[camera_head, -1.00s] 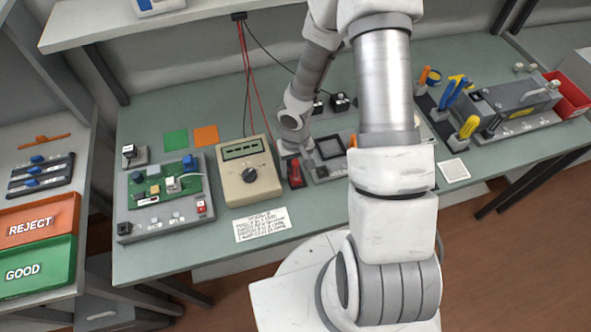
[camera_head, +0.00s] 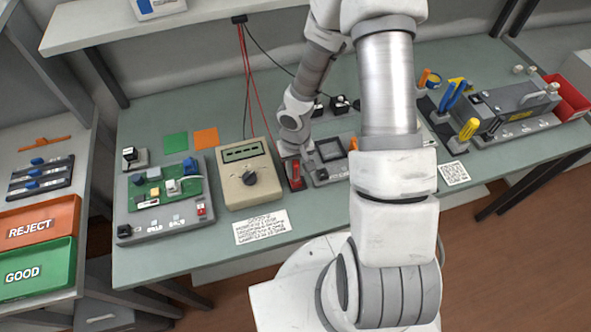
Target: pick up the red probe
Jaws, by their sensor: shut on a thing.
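The red probe (camera_head: 295,182) stands on the bench just right of the beige multimeter, at the left edge of a grey fixture. My gripper (camera_head: 294,162) is over it from above and is shut on it. The fingertips are small and partly hidden by my wrist. I cannot tell whether the probe is clear of its seat.
The beige multimeter (camera_head: 248,180) is close on the left, with a circuit board fixture (camera_head: 160,225) beyond it. Red and black leads (camera_head: 250,90) hang behind. The grey fixture (camera_head: 330,150) is close on the right. A paper note (camera_head: 261,227) lies in front.

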